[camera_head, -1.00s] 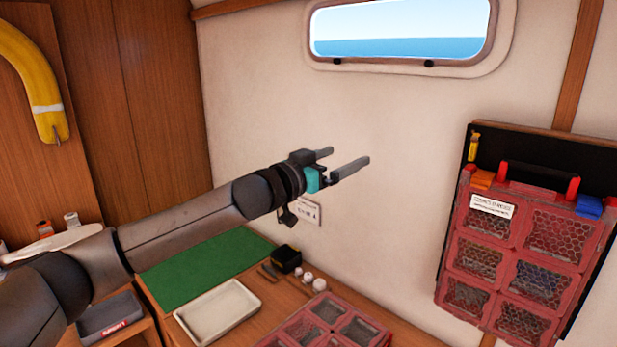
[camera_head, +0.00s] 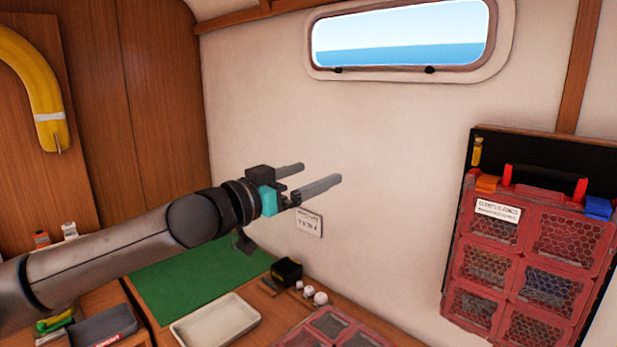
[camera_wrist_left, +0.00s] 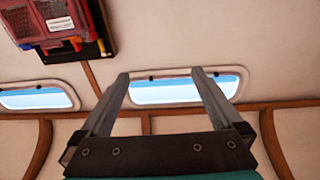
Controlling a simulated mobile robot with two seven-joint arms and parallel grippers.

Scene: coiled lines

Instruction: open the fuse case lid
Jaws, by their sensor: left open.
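My left gripper (camera_head: 321,173) is open and empty, held in the air in front of the white wall, above the desk. In the left wrist view its two fingers (camera_wrist_left: 160,75) are spread apart with nothing between them. A red case (camera_head: 535,255) with mesh windows, a handle, and orange and blue latches hangs on a black board at the right. It looks shut, and my gripper is well left of it. It also shows in the left wrist view (camera_wrist_left: 45,22), cut off at the top left. I cannot tell which box is the fuse case. My right gripper is out of view.
On the desk are a green mat (camera_head: 190,285), a pale tray (camera_head: 215,322), a small black box (camera_head: 287,270) and several white balls (camera_head: 320,298). A red compartment box (camera_head: 328,325) is cut off at the bottom. The wall between gripper and hanging case is clear.

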